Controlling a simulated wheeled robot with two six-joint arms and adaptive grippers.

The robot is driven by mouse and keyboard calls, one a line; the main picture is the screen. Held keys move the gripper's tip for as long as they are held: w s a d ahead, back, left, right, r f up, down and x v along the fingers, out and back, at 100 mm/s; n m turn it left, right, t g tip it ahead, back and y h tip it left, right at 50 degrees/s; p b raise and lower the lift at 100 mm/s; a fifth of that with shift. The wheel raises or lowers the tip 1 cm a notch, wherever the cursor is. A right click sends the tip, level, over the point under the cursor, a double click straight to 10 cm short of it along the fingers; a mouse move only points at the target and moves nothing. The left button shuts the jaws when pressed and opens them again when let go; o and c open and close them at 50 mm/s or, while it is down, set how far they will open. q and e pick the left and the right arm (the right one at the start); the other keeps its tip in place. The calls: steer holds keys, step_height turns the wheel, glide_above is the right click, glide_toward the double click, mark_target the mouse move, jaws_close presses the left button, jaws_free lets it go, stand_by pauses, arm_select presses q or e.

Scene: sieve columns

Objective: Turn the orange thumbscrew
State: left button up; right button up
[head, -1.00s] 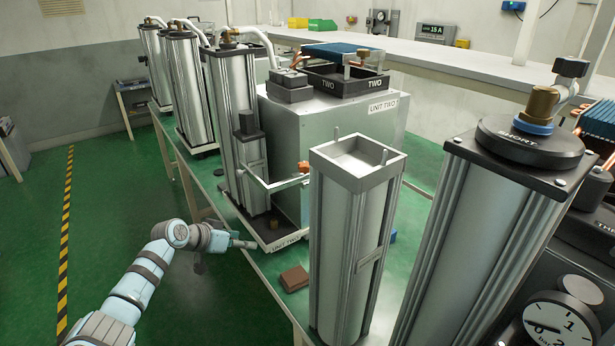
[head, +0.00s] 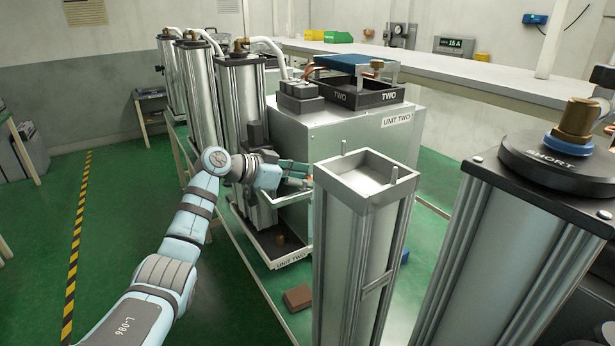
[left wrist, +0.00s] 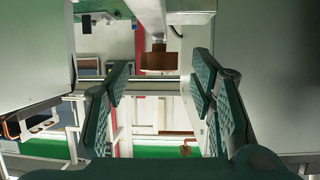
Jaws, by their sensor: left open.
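The orange thumbscrew (head: 309,180) is a small orange spot at the end of the grey bracket arm (head: 288,199) beside unit two, mostly hidden by my gripper in the head view. In the left wrist view a brown-orange knob, which looks like the thumbscrew (left wrist: 157,60), hangs under a grey stem, above centre between the fingertips. My left gripper (head: 301,178) is open with its fingertips close to the thumbscrew. The fingers also show open in the left wrist view (left wrist: 160,84), with no visible contact. My right gripper is not in view.
An open-topped metal column (head: 395,165) stands just right of my left gripper. Unit two's grey box (head: 350,130) is behind it, with sieve columns (head: 243,100) to the left. A column marked SHORT (head: 545,160) is at right. A brown block (head: 298,297) lies on the bench.

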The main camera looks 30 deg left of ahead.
arm_select(q)
steer(key=shift+w+d+f, duration=0.15)
steer(key=shift+w+d, duration=0.15)
steer(key=shift+a, duration=0.1)
steer(key=shift+c, duration=1.1)
steer(key=c, duration=0.9)
steer(key=n+y+p, duration=0.2)
steer(key=p, duration=0.2)
steer(key=n+t+y+p, duration=0.1)
steer(key=n+y+p, duration=0.1)
steer(key=p, duration=0.2)
steer(key=d+n+t+y+p, duration=0.1)
steer(key=y+p, duration=0.1)
steer(key=p, duration=0.2)
steer(key=shift+s+r+n, duration=0.15)
steer(key=shift+r+n, duration=0.05)
steer(key=shift+n, duration=0.2)
steer(key=shift+c, duration=0.2)
steer(key=shift+f+n+y+p, duration=0.3)
steer(key=shift+y+p, duration=0.2)
steer(key=shift+p, duration=0.2)
steer(key=o, duration=1.2)
steer(key=shift+c, duration=0.2)
